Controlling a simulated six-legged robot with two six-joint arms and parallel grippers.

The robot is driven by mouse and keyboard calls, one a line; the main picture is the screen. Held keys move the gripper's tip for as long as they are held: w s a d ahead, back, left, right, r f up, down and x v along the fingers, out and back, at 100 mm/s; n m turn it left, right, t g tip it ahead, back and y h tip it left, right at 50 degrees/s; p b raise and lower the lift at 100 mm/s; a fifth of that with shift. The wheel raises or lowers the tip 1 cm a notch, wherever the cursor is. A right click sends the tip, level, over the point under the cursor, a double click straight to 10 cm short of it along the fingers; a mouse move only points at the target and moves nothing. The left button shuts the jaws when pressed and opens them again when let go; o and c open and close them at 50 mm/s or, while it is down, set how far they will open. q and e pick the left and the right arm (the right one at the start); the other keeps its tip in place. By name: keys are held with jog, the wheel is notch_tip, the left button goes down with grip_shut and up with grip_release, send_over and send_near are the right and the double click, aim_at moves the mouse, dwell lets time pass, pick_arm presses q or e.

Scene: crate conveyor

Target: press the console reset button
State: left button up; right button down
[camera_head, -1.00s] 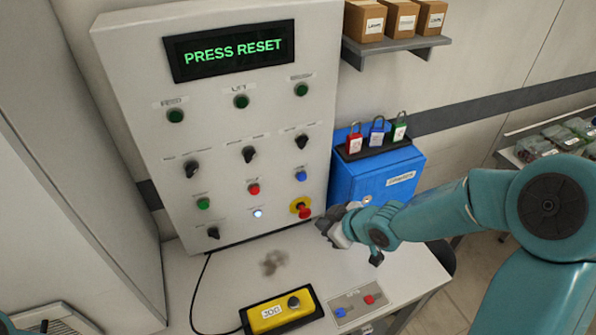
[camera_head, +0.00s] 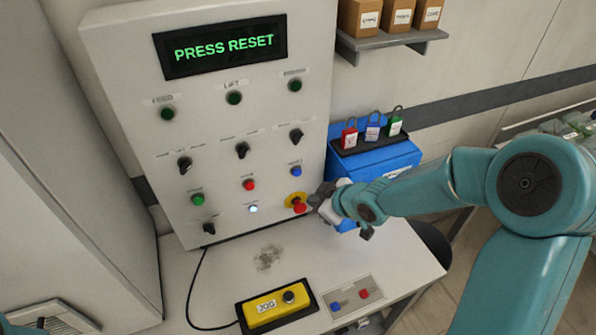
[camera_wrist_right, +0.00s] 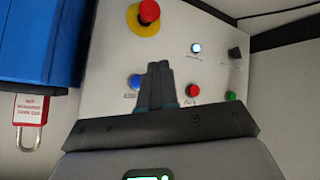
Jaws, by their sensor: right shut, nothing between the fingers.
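The console (camera_head: 215,120) is a pale upright panel whose screen (camera_head: 222,47) reads PRESS RESET in green. Its lower part has a blue button (camera_head: 296,171), a red button (camera_head: 249,184), a green button (camera_head: 197,199) and a lit white button (camera_head: 253,209). Their labels are too small to read surely, so I cannot tell which is reset. My right gripper (camera_head: 320,199) is shut and empty, just right of the red emergency stop (camera_head: 298,206) on its yellow ring. In the right wrist view its closed fingers (camera_wrist_right: 157,82) overlap the panel near the blue button (camera_wrist_right: 134,82); contact cannot be told.
A blue box (camera_head: 380,160) with red, blue and green padlocks stands right of the console. On the white desk (camera_head: 215,270) lie a yellow JOG pendant (camera_head: 277,304) and a grey plate (camera_head: 352,299) with two buttons. A shelf (camera_head: 390,42) holds cartons.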

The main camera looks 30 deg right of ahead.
aim_at(297, 173)
jog(key=w+p, duration=0.3)
jog(key=w, duration=0.3)
jog(key=shift+w+d, duration=0.2)
jog(key=shift+w, duration=0.1)
jog(key=shift+p, duration=0.3)
dwell(1.5)
jog(key=shift+w, duration=0.4)
